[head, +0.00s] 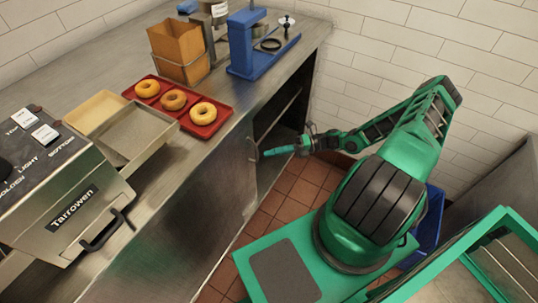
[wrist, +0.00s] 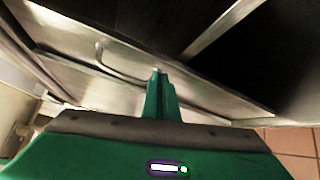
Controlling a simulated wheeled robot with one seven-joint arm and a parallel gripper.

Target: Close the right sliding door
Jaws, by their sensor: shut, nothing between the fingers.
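The cabinet under the steel counter has a dark opening (head: 282,118) at its far right end. A steel door panel (head: 222,180) stands left of that opening, so the right side is uncovered. In the wrist view a curved bar handle (wrist: 112,68) sits on the steel panel, just left of my fingertips, and the dark opening (wrist: 250,50) is to the right. My gripper (head: 268,152) is shut and empty at the left edge of the opening, near the panel. Its fingers also show in the wrist view (wrist: 157,82). I cannot tell whether they touch the handle.
On the counter (head: 95,60) are a red tray (head: 222,122) of bagels, a brown container (head: 178,48), a blue stand (head: 243,45) and a toaster (head: 75,195). A blue bin (head: 432,215) stands behind my arm. Tiled floor (head: 290,195) lies before the opening.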

